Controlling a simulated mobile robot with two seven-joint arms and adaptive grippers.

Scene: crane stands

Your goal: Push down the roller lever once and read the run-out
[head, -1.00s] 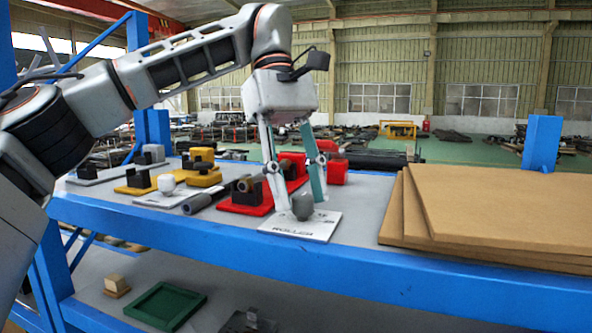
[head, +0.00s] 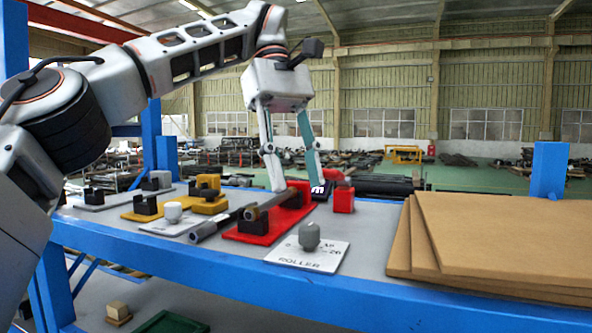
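A white plate (head: 325,262) marked "ROLLER" lies near the front edge of the blue-framed bench. A rounded dark grey knob (head: 309,235) stands upright on it, with small scale marks beside it that I cannot read fully. My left gripper (head: 296,187) is open, its two fingers pointing down and apart behind the knob, over the red stand. A small dark display (head: 318,190) with a white character is partly hidden by the right finger. My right gripper is out of view.
Stacked brown boards (head: 500,235) fill the bench's right side. A yellow stand (head: 150,209), a grey stand (head: 105,199) and a second white plate with a pale knob (head: 173,212) are at left. A red block (head: 343,198) stands behind the plate.

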